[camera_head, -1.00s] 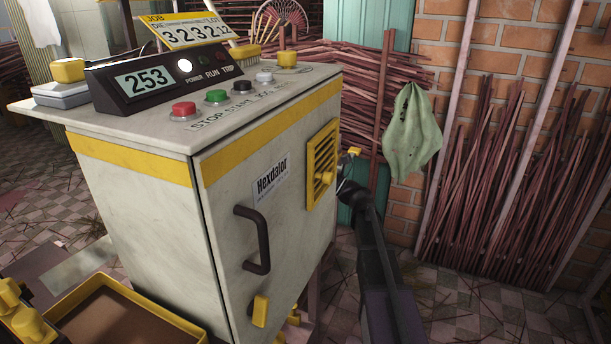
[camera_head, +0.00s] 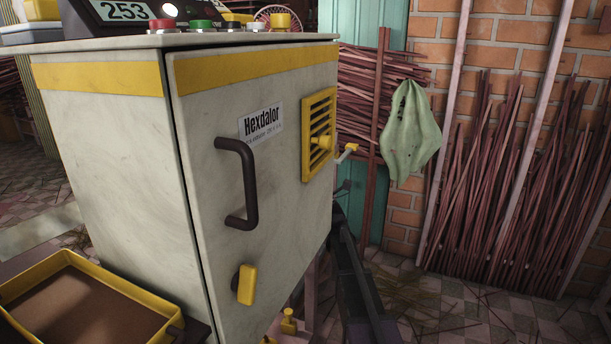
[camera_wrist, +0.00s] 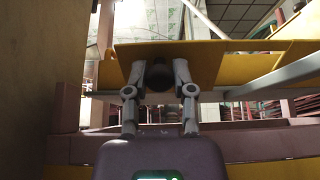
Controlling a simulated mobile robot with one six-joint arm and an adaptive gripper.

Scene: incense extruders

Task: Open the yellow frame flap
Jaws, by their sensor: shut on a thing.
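In the wrist view, a yellow flap (camera_wrist: 205,62) spans the upper middle as a flat panel, with a dark round knob (camera_wrist: 158,76) on its near side. My gripper (camera_wrist: 157,84) has one finger on each side of the knob and is shut on it. The panel appears tilted, but how far it stands open cannot be told. In the head view, my gripper is hidden beyond the right edge of the pale cabinet (camera_head: 110,130), and this flap cannot be made out.
The cabinet front has a dark handle (camera_head: 247,180), a yellow vent grille (camera_head: 320,130) and a yellow latch (camera_head: 247,284). A yellow-rimmed tray (camera_head: 125,292) is at lower left. Stick bundles (camera_head: 500,200) lean on the brick wall, and a green cloth (camera_head: 410,130) hangs there. Floor at right is partly clear.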

